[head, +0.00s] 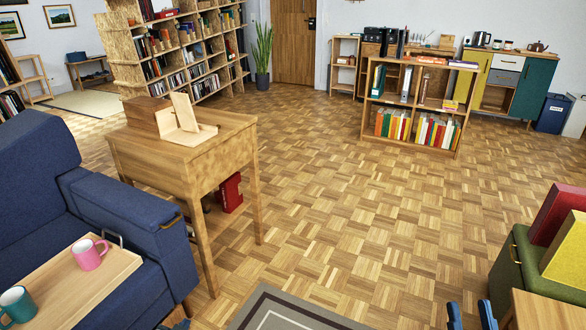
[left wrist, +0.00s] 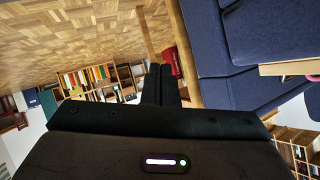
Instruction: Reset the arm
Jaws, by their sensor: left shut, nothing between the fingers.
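My left gripper (left wrist: 161,85) shows in the left wrist view. Its two dark fingers are together with nothing between them. It is clear of the furniture, with the blue sofa (left wrist: 222,40) to the right in that upended view. A small dark shape at the bottom edge of the head view, near the sofa (head: 120,205), is too cropped to identify. Two blue upright pieces (head: 471,316) stand apart at the bottom edge of the head view. They may be fingers of my right gripper, but too little shows to tell.
A wooden desk (head: 228,140) stands beside the sofa. A tray (head: 70,285) on the sofa holds a pink mug (head: 88,255) and a teal mug (head: 16,306). A green box (head: 520,265) is at right. A low bookcase (head: 417,105) stands farther back. The middle floor is clear.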

